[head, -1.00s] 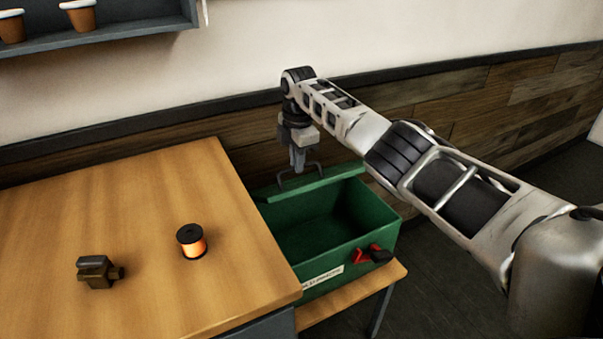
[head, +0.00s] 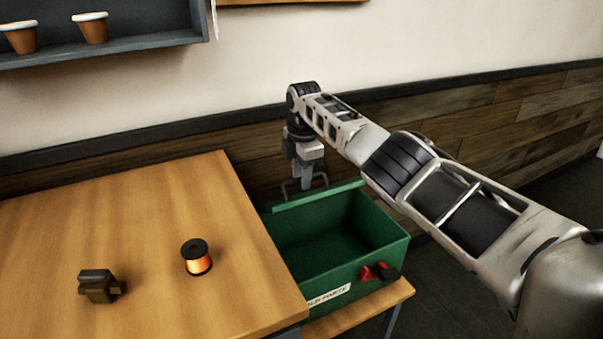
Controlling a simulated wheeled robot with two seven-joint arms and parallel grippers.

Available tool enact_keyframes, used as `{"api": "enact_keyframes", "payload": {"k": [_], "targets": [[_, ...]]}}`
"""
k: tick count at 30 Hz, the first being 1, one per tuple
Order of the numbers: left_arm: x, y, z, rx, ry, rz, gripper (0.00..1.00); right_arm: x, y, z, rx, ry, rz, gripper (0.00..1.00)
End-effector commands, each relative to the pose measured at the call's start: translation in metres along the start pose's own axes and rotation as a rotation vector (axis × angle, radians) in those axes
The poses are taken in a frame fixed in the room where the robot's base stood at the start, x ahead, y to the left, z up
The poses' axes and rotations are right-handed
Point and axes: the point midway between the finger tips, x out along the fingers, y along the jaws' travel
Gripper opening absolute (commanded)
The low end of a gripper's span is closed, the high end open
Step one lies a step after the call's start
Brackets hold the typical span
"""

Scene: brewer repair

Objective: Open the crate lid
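The green crate (head: 345,269) stands with its top open and its dark inside in view. Its green lid (head: 320,196) is tipped back at the far side and shows as a narrow strip. A grey wire-like handle (head: 285,190) stands out from the lid. My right gripper (head: 304,184) points down at the handle, and its fingers overlap it in the view. Whether the fingers are closed on the handle is too small to tell. My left gripper is out of view.
The crate rests on a low wooden stand (head: 345,320) beside the wooden table (head: 150,215). An orange spool (head: 197,258) and a dark brown metal part (head: 98,287) are on the table. Red and black pieces (head: 379,272) sit at the crate's front right. A wall (head: 490,128) stands behind.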

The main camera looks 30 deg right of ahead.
Motion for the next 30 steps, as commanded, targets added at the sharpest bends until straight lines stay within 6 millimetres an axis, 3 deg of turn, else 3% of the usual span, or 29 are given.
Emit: {"api": "enact_keyframes", "payload": {"k": [5, 8, 21, 30], "targets": [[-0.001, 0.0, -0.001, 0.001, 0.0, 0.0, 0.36, -0.008, 0.001, 0.0, 0.0, 0.0, 0.002, 0.33], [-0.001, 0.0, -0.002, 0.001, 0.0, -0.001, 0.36, -0.023, 0.002, 0.0, -0.001, 0.0, 0.005, 0.33], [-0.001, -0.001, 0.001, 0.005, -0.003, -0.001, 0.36, -0.125, 0.002, -0.001, -0.001, 0.001, 0.005, 0.33], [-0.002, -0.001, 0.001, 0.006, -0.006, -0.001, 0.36, -0.158, 0.001, -0.001, -0.002, 0.0, 0.0, 0.33]]}}
